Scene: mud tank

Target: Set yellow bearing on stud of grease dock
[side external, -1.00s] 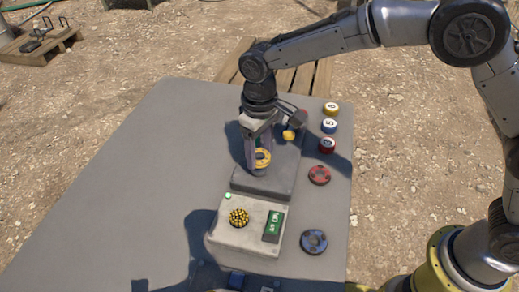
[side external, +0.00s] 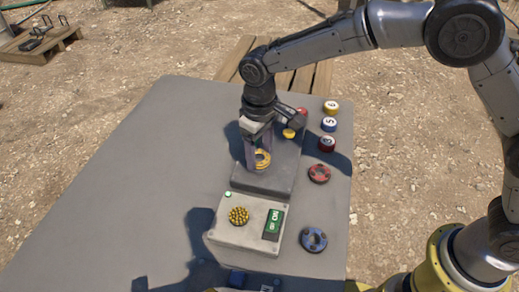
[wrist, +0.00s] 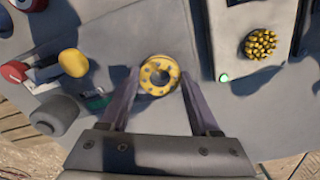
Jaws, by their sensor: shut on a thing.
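The yellow bearing (side external: 262,159) is a ring with dark marks, held between the fingers of my gripper (side external: 258,164). It also shows in the wrist view (wrist: 160,75), with one finger on each side and its hole facing the camera. My gripper points down over the dark grey block (side external: 268,183), which looks like the grease dock. The bearing is low over this block. I cannot tell whether the stud is inside the bearing's hole, since the fingers and the bearing cover that spot.
Numbered cans (side external: 329,125) stand behind. The table's left side is clear.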

